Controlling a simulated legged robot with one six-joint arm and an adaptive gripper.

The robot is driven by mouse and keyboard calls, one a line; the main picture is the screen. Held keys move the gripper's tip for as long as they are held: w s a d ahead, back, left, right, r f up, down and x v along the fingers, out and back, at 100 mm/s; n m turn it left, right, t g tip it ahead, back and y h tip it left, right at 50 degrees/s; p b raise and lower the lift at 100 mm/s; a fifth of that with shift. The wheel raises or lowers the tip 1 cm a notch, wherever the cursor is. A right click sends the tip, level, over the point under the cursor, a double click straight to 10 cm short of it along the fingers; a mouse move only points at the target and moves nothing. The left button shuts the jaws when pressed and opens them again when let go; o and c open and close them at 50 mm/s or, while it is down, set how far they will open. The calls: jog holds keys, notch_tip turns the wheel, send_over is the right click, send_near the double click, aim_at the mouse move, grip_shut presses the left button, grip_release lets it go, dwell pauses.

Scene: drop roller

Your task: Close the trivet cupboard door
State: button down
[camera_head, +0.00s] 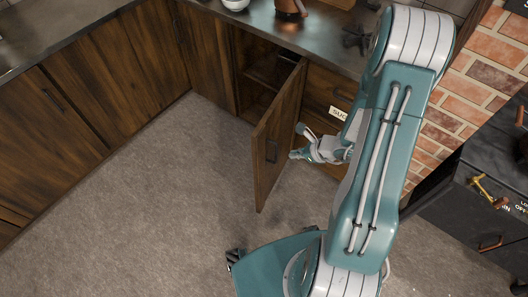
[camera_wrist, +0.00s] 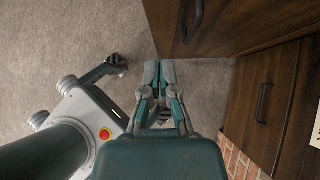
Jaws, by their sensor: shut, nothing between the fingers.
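The dark wood cupboard door (camera_head: 279,130) stands open, swung out from the counter front, in the head view. A dark cavity (camera_head: 262,70) shows to its left. My gripper (camera_head: 295,155) is just right of the door, near its lower part. In the wrist view, the door (camera_wrist: 235,30) fills the top right, with a dark bar handle (camera_wrist: 193,18) on it. My gripper (camera_wrist: 159,68) has its fingers together and empty. Its tips are close to the door's edge; whether they touch it, I cannot tell. I see no label naming the trivet cupboard.
A drawer front with a white label (camera_head: 338,113) is right of the open door. Closed cupboards (camera_head: 75,110) line the left. A bowl (camera_head: 235,4) and a copper pot (camera_head: 290,8) stand on the counter. The grey floor (camera_head: 150,190) is clear at left. A brick wall (camera_head: 470,75) is right.

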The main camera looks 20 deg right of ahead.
aim_at(260, 153)
jog(key=x, duration=0.3)
jog(key=r+x, duration=0.1)
jog(key=x, duration=0.3)
jog(key=w+a+x, duration=0.1)
jog(key=x, duration=0.3)
jog(key=shift+s+r, duration=0.1)
jog(key=shift+r, duration=0.1)
jog(key=shift+w+a, duration=0.4)
jog(key=shift+w, duration=0.1)
